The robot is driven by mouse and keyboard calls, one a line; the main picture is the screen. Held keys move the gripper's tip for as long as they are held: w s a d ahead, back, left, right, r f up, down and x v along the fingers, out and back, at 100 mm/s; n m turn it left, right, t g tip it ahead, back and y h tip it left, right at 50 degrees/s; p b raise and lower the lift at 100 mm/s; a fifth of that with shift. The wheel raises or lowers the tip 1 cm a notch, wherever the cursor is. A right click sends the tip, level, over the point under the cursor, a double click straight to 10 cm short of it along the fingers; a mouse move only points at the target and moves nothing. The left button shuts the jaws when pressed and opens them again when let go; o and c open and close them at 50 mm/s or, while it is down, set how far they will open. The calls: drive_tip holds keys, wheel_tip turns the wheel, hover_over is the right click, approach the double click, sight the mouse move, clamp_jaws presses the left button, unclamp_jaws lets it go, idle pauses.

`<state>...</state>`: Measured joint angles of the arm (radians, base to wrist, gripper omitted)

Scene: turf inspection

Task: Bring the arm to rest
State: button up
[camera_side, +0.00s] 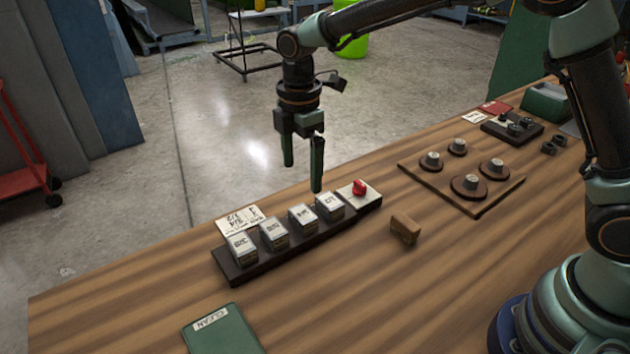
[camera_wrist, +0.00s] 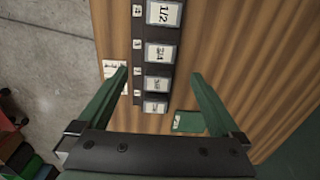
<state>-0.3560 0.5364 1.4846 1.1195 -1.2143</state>
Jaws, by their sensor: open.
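My gripper (camera_side: 303,168) hangs with its two green fingers pointing down above the dark rack near the table's far edge. It is open and nothing shows between its fingers. In the wrist view my gripper (camera_wrist: 158,72) has its fingers wide apart, with the rack between them below. The dark rack (camera_side: 312,243) holds several labelled grey blocks in a row, and one block (camera_side: 329,205) is close to the right fingertip in the side view. A white plate with a red knob (camera_side: 359,187) sits at the rack's right end.
A small wooden block (camera_side: 405,229) lies right of the rack. A wooden board (camera_side: 424,185) with several round pieces is farther right. A green pad marked CLEAN (camera_side: 232,335) lies at the front. A paper card (camera_side: 240,219) lies behind the rack. Bare wood surrounds these.

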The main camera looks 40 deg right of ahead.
drive_tip(key=shift+r, duration=0.15)
drive_tip(key=s+d+r+m+t, duration=0.2)
drive_tip(key=s+d+r+m, duration=0.3)
drive_tip(key=s+d+m, duration=0.3)
drive_tip(key=s+d+r+m+t, duration=0.3)
drive_tip(key=s+d+r+m, duration=0.1)
drive_tip(key=s+d+m, duration=0.4)
drive_tip(key=shift+d+r+m+t, duration=0.3)
drive_tip(key=shift+r+m, duration=0.05)
drive_tip(key=shift+m, duration=0.65)
drive_tip(key=shift+c, duration=0.3)
